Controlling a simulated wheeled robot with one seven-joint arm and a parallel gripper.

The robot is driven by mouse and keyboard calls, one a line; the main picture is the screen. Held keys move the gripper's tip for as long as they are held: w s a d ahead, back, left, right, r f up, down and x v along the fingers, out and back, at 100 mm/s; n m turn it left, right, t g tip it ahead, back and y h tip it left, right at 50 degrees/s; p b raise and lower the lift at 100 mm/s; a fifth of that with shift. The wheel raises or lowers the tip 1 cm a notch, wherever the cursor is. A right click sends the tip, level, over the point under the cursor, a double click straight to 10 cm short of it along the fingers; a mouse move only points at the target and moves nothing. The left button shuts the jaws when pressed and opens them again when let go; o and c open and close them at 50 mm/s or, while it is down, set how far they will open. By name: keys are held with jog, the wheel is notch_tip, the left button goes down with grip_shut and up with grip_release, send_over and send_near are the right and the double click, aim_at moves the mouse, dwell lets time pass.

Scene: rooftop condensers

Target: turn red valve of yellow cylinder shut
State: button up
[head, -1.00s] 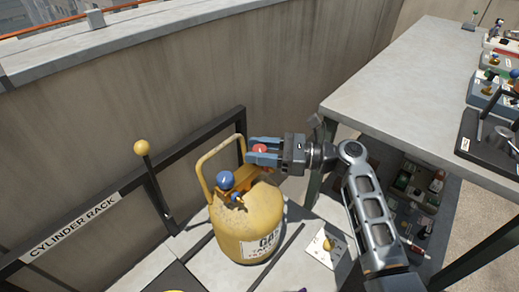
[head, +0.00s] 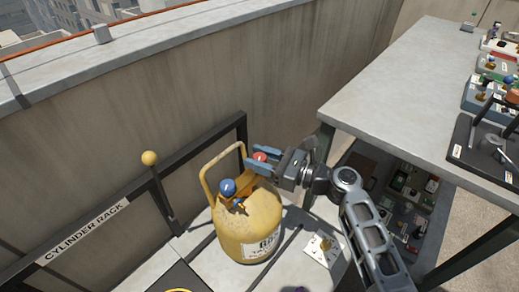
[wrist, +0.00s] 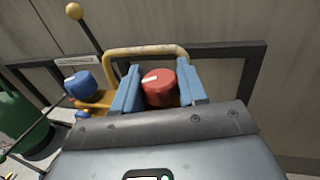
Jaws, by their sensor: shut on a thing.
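The yellow cylinder (head: 250,228) stands upright on the light base at the rack, with a looped handle on top. Its red valve (head: 261,156) sits on the right of the top and its blue valve (head: 227,187) on the left. My gripper (head: 260,160) reaches in from the right and is shut on the red valve, one blue finger on each side. In the wrist view the red valve (wrist: 159,88) sits between both fingers, a white mark showing near its upper left. The blue valve (wrist: 80,85) is left of the fingers there.
The black cylinder rack (head: 110,212) with a yellow-knobbed lever (head: 150,158) stands left of the cylinder. A grey table (head: 420,75) with several devices is at right. A tag with a brass piece (head: 323,248) lies right of the cylinder. A green cylinder (wrist: 22,122) shows in the wrist view.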

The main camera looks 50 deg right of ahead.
jog(key=m+h, duration=0.1)
jog(key=h, duration=0.1)
jog(key=m+h+p, duration=0.1)
jog(key=m+h, duration=0.1)
jog(key=h, duration=0.1)
jog(key=shift+a+m+t+h, duration=0.1)
jog(key=shift+m+t+h, duration=0.2)
jog(key=m+h, duration=0.2)
jog(key=h, duration=0.2)
jog(key=shift+f+m+b, duration=0.1)
jog(key=shift+m+b, duration=0.2)
jog(key=shift+b, duration=0.05)
jog(key=shift+m+g+h+b, duration=0.55)
jog(key=shift+m+g+h, duration=0.6)
jog(key=shift+h, duration=0.55)
jog(key=o, duration=1)
jog(key=shift+c, duration=0.2)
